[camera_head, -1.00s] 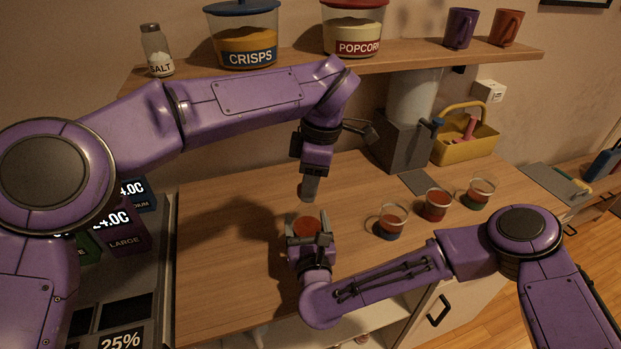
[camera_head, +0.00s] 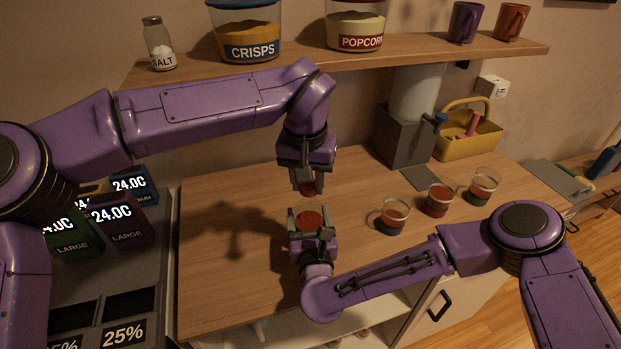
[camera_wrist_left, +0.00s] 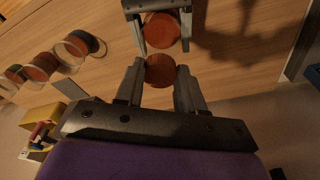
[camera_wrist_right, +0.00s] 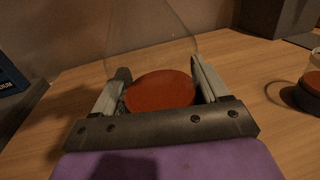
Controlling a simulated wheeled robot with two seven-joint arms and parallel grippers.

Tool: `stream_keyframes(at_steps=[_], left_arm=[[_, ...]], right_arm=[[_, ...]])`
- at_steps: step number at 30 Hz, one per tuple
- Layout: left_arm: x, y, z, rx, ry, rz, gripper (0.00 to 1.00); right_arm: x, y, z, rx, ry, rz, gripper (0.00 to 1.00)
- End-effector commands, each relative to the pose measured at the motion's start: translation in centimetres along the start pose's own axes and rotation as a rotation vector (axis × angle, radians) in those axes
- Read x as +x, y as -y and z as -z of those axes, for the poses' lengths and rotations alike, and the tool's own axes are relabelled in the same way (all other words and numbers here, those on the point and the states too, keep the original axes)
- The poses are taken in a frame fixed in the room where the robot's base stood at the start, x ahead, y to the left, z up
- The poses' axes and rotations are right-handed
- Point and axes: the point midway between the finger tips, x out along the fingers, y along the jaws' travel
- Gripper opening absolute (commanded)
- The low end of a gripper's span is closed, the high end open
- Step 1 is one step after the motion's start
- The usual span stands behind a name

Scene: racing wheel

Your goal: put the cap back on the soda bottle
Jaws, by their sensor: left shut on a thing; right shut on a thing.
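My left gripper (camera_head: 307,188) points down above the wooden counter and is shut on a round red-brown cap (camera_wrist_left: 160,70). My right gripper (camera_head: 311,228) is below it and is shut on a clear bottle. The bottle's red content shows as a disc (camera_wrist_right: 160,91) between the fingers, with a faint clear narrowing outline rising above it in the right wrist view. In the head view the cap is just above the bottle, roughly in line with it. I cannot tell whether they touch. The bottle's clear neck is hard to make out.
A shelf (camera_head: 400,57) with jars and mugs runs above. The counter's left part is clear.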

Motion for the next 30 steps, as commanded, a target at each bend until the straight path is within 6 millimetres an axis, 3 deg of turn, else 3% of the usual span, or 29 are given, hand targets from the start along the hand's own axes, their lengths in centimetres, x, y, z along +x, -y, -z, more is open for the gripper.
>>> stream_keyframes(at_steps=[7, 8, 9, 10, 19, 30], left_arm=[[0.0, -0.1, 0.0, 0.004, 0.001, -0.001, 0.1], [0.0, -0.1, 0.0, 0.004, 0.001, -0.001, 0.45], [0.0, -0.1, 0.0, 0.003, 0.001, -0.001, 0.58], [0.0, -0.1, 0.0, 0.003, 0.001, -0.001, 0.64], [-0.3, -0.1, 0.0, 0.001, 0.0, 0.0, 0.64], [-4.4, -0.1, 0.7, 0.001, 0.001, 0.0, 0.64]], right_arm=[[0.0, 0.0, 0.2, -0.002, -0.003, 0.0, 0.0], [0.0, 0.0, 0.2, -0.002, -0.003, 0.0, 0.0], [0.0, 0.0, 0.2, -0.002, -0.003, 0.0, 0.0], [0.0, 0.0, 0.2, -0.002, -0.003, 0.001, 0.0], [0.0, 0.0, 0.2, -0.001, -0.003, 0.001, 0.0], [0.0, 0.1, 0.2, -0.001, -0.003, 0.001, 0.0]])
